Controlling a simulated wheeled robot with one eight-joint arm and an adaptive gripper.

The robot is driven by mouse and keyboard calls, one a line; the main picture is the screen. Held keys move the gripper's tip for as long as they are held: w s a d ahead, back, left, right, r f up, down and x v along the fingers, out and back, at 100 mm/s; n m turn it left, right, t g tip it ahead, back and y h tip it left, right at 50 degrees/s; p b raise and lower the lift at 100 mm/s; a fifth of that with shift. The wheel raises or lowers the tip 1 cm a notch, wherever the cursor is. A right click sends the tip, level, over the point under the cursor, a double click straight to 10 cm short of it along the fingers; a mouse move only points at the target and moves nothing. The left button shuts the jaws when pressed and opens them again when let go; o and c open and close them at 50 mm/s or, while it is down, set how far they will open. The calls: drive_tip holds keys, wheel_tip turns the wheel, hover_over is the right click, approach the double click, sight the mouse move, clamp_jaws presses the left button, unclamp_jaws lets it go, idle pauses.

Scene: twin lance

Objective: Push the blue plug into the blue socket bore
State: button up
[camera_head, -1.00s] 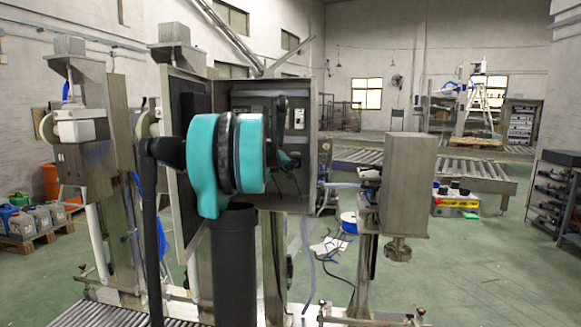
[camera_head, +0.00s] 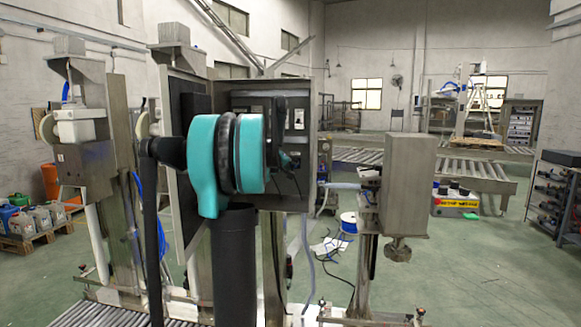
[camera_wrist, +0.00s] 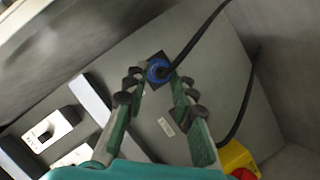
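In the wrist view, a round blue part (camera_wrist: 157,69) sits against a dark square plate on the grey panel, between my fingertips. A black cable runs from it toward the upper right. I cannot tell the blue plug from the blue socket's rim there, nor how deep the plug sits. My gripper (camera_wrist: 159,80) has its two green fingers on either side of the blue part, with bare panel showing between them lower down. Whether the tips touch the blue part is unclear. In the head view my teal wrist hides the plug and socket.
The open cabinet (camera_head: 312,100) stands around my gripper in the head view. In the wrist view, white switches (camera_wrist: 50,130) lie left and a yellow-and-red switch (camera_wrist: 236,158) lies lower right. A second black cable hangs at right. A metal box on a post (camera_head: 407,185) stands right.

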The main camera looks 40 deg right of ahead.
drive_tip(key=shift+o, duration=0.3)
drive_tip(key=o, duration=0.5)
drive_tip(key=v, duration=1.2)
drive_tip(key=shift+s, duration=0.15)
